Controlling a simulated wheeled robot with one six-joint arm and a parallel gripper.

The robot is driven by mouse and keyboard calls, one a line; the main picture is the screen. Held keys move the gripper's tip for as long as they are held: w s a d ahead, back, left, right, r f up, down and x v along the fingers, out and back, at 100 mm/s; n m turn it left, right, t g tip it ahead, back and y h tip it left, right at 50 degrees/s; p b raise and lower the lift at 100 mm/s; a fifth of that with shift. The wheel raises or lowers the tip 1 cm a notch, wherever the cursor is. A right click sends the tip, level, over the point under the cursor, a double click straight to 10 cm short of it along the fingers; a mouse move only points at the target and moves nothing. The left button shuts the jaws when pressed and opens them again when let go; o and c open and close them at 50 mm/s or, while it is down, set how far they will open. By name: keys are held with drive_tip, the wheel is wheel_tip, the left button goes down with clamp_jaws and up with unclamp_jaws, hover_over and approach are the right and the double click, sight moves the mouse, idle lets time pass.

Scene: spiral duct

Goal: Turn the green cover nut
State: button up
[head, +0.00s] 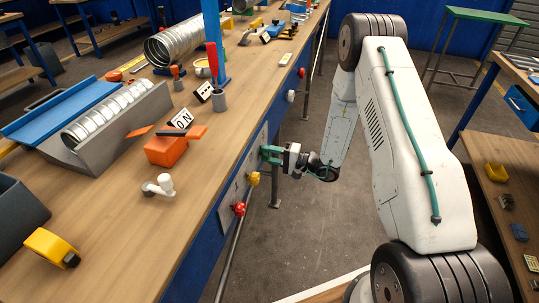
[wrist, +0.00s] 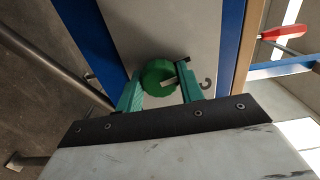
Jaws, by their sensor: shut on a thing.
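The green cover nut (wrist: 158,76) is a round, ridged knob on a grey panel (wrist: 152,30) on the bench's front face, seen in the wrist view. My gripper (wrist: 160,88) has green fingers, one on each side of the nut, and is shut on it. In the head view my gripper (head: 268,155) reaches the panel from the right, and its fingers and my wrist hide the nut there.
A yellow knob (head: 254,178) and a red knob (head: 239,209) stick out of the bench front nearby. A metal rail (wrist: 55,55) runs at the left in the wrist view. An orange block (head: 172,150) lies on the wooden benchtop.

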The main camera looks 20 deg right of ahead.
drive_tip(key=shift+s+f+n, duration=0.1)
drive_tip(key=shift+n, duration=0.9)
drive_tip(key=o, duration=1)
drive_tip(key=v, duration=0.7)
drive_tip(key=shift+s+d, duration=0.25)
drive_tip(key=shift+d, duration=0.05)
